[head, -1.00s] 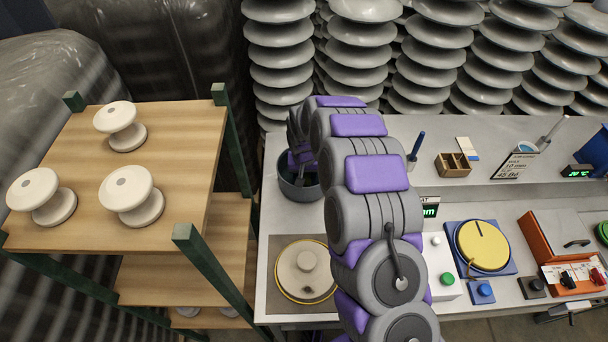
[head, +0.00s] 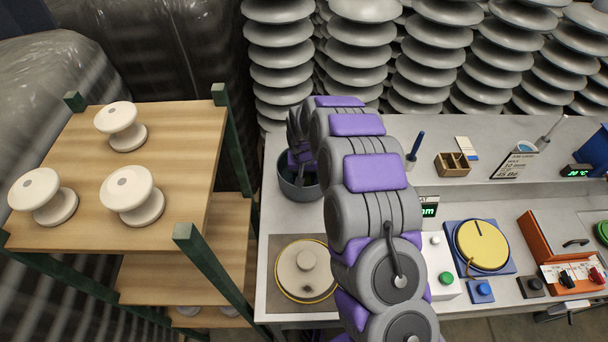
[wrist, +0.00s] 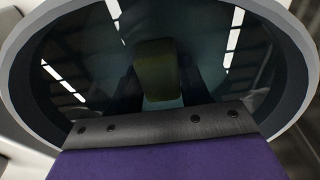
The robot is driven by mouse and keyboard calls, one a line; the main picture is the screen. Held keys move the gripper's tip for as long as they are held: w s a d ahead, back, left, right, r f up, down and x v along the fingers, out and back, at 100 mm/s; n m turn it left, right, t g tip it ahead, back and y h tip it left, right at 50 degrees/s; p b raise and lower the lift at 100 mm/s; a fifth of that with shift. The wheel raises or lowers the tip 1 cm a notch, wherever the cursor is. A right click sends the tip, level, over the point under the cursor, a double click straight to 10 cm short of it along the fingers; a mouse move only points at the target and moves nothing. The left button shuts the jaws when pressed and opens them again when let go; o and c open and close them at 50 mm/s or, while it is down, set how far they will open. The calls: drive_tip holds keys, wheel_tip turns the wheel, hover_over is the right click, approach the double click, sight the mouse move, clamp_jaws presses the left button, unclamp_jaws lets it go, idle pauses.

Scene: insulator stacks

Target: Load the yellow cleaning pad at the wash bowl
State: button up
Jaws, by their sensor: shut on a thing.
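The wash bowl (head: 300,190) is a dark grey round bowl at the back left of the bench. My gripper (head: 302,160) reaches down into it from above. In the wrist view, the bowl's pale rim (wrist: 22,60) surrounds my gripper (wrist: 160,88). The dark fingers are shut on the cleaning pad (wrist: 157,68), which looks dull olive-yellow in the shade inside the bowl. Bright light streaks reflect on the bowl's dark inside. I cannot tell how deep the pad sits or whether it touches the bottom.
A round cream insulator (head: 305,270) sits on a plate in front of the bowl. A wooden rack (head: 75,165) with white insulators stands left. Right are a yellow disc (head: 481,245), an orange box (head: 546,250) and a small wooden box (head: 453,164). Grey insulator stacks stand behind.

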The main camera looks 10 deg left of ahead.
sight(304, 175)
drive_tip(key=shift+r+p, duration=1.3)
drive_tip(key=shift+r, duration=2.2)
